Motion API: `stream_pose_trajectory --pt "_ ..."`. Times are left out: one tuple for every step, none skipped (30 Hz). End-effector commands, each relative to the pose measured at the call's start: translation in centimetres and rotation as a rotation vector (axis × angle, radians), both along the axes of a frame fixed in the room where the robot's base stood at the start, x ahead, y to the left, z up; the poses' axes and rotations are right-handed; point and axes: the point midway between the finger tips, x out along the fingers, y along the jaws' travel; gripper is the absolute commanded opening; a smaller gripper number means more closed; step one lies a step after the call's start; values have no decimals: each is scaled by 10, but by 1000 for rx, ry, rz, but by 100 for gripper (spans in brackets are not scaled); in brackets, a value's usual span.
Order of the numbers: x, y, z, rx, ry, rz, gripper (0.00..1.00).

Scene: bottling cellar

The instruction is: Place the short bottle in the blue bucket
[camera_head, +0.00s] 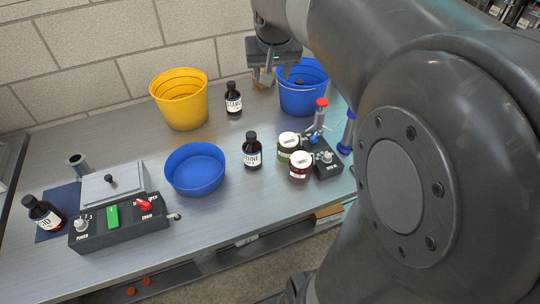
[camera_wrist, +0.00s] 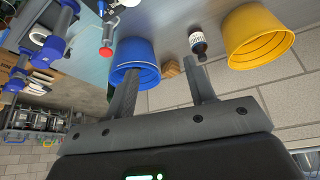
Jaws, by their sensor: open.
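The blue bucket (camera_head: 302,101) stands at the back right of the bench. A small dark thing (camera_head: 299,82) shows inside its mouth; I cannot tell what it is. The bucket also shows in the wrist view (camera_wrist: 137,52). My gripper (camera_head: 268,78) is open and empty, near the bucket's left side in the head view. Brown, dark-capped bottles stand by the yellow bucket (camera_head: 233,100), at the bench middle (camera_head: 252,152) and at far left (camera_head: 45,215), the last one tilted in view. I cannot tell which is the short bottle. The back bottle also shows in the wrist view (camera_wrist: 198,43).
The yellow bucket (camera_head: 181,104) stands at the back. A low blue bowl (camera_head: 195,172), two jars (camera_head: 299,166), a red-topped stand (camera_head: 320,115) and a switch box (camera_head: 120,220) occupy the bench. A wooden block (camera_wrist: 170,68) lies near the blue bucket. The back-left bench is clear.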

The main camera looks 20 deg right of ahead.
Motion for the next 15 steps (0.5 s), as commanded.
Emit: stream_pose_trajectory --pt "-20 12 3 -2 -8 26 50" --pt "-31 18 3 -2 -11 38 50" --pt "-46 26 2 -2 -15 57 50" --pt "-57 32 2 -2 -17 69 50" --pt "-68 37 0 -2 -19 84 50" --pt "-83 44 -2 -1 -22 102 50" --pt "-94 49 -4 0 -24 115 50" --pt "-105 54 -7 0 -27 129 50" --pt "-119 59 -10 1 -30 148 50" --pt "-130 63 -14 2 -32 162 50" --pt "-140 67 -17 4 -36 174 50" --pt "-152 71 -22 6 -38 190 50" --pt "-160 74 -25 7 -41 202 50" --pt "-168 77 -29 8 -43 213 50" --pt "-177 79 -33 9 -45 225 50"
